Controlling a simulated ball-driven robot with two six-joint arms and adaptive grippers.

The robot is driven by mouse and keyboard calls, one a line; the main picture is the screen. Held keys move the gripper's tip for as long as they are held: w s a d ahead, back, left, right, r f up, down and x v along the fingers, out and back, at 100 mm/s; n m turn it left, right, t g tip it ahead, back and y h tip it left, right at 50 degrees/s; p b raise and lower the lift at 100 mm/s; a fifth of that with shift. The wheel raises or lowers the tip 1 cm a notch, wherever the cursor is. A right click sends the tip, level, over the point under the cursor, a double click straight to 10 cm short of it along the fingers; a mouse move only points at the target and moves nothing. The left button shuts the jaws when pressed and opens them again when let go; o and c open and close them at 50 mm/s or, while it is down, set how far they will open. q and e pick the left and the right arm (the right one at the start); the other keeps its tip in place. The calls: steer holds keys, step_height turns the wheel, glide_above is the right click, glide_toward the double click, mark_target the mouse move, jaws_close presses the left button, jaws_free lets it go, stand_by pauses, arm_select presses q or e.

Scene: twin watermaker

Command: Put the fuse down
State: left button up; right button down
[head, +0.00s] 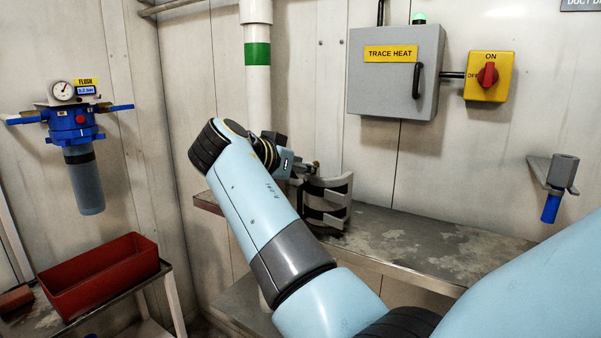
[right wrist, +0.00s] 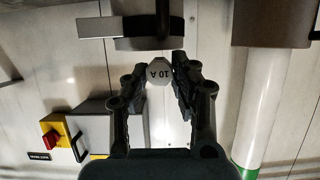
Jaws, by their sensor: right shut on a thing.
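In the head view my right gripper (head: 303,166) is beyond my forearm, above the back bench, and the fuse is too small to make out clearly. A grey curved holder with black bands (head: 328,203) stands on the bench just beside the gripper. It also shows close ahead of the fuse in the right wrist view (right wrist: 155,42); I cannot tell whether they touch. My left gripper is not in view.
The metal bench (head: 430,243) is clear to the right of the holder. A grey trace heat box (head: 395,90) and a yellow switch (head: 489,90) are on the wall above. A white pipe (head: 258,85) rises behind my arm. A red bin (head: 100,277) stands at the left.

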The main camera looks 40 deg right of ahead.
steer(key=shift+f, duration=0.4)
steer(key=shift+f, duration=0.2)
steer(key=c, duration=1.1)
jaws_free()
